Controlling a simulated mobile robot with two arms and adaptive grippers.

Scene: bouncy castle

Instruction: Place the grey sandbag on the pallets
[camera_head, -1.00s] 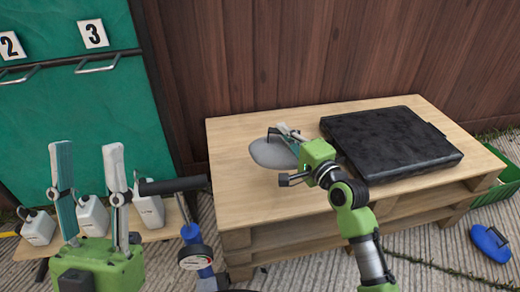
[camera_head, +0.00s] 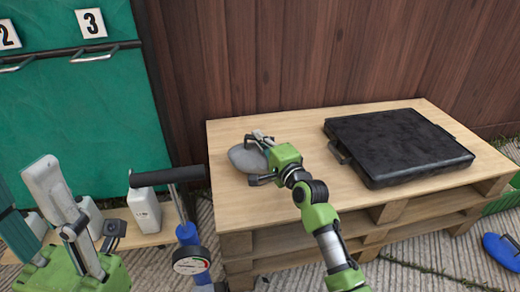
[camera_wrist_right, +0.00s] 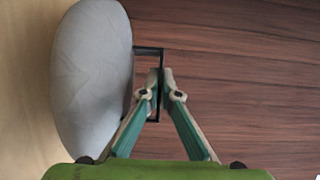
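The grey sandbag (camera_head: 245,159) is at the left part of the top of the stacked pallets (camera_head: 300,200). It also shows large at the left of the right wrist view (camera_wrist_right: 92,78), with a dark handle loop (camera_wrist_right: 150,48) on its side. My right gripper (camera_head: 262,138) is beside the bag. Its fingertips (camera_wrist_right: 160,76) are together on the handle. I cannot tell whether the bag touches the pallet top or is just above it. My left gripper (camera_head: 22,180) is at the lower left, with its fingers apart and empty.
A black flat case (camera_head: 395,143) lies on the right of the pallets. A wooden fence (camera_head: 300,55) stands close behind. A pump with a gauge (camera_head: 190,262) stands at the front left. White jugs (camera_head: 143,210) and a teal board (camera_head: 75,110) are at the left. Pallet top is bare between bag and case.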

